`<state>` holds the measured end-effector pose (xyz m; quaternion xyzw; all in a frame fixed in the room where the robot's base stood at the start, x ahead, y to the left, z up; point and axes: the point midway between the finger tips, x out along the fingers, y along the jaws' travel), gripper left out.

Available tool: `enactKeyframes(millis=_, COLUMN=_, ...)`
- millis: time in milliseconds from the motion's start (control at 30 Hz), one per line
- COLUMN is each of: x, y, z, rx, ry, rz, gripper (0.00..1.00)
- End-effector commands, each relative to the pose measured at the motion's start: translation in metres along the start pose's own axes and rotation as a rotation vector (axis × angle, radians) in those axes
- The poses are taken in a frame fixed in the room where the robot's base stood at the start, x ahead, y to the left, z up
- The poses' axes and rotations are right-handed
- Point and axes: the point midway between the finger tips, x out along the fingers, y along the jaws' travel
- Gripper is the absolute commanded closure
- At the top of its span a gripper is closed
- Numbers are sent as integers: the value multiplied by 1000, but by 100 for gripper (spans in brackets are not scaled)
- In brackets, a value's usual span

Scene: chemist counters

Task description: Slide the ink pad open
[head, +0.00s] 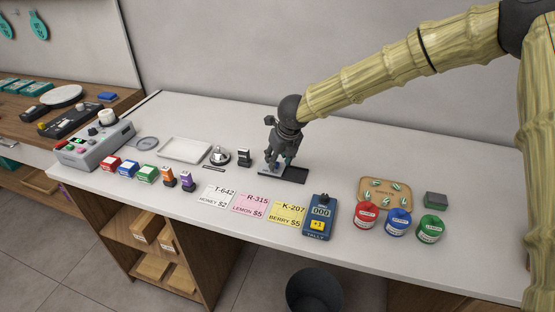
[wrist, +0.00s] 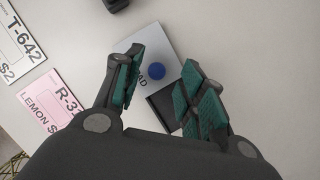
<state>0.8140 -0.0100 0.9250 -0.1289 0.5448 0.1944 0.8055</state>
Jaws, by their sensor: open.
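The ink pad (head: 294,177) lies flat on the white counter, partly hidden under my gripper in the head view. It has a light grey lid with a blue round knob (wrist: 156,71) and part of the word "PAD" showing. A dark area (wrist: 163,107) shows beside the lid, on its right in the head view. My gripper (head: 277,164) points down over the lid. In the wrist view my gripper (wrist: 158,88) is open, with its green-padded fingers on either side of the knob and apart from it.
Price cards (head: 251,206) and a blue tally counter (head: 319,217) lie in front. A wooden tray (head: 385,193) and coloured jars (head: 397,222) are to the right. The counter behind is clear.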

Motion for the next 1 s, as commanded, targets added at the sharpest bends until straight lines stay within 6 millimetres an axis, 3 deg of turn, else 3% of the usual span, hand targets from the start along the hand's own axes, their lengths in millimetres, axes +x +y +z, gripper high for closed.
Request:
enactKeyframes(millis=533, x=18, y=0, z=2, rx=0, ry=-2, rz=0, gripper=60)
enactKeyframes(millis=767, x=17, y=0, z=2, rx=0, ry=-2, rz=0, gripper=100)
enactKeyframes(millis=1000, x=17, y=0, z=2, rx=-1, ry=-2, rz=1, gripper=100)
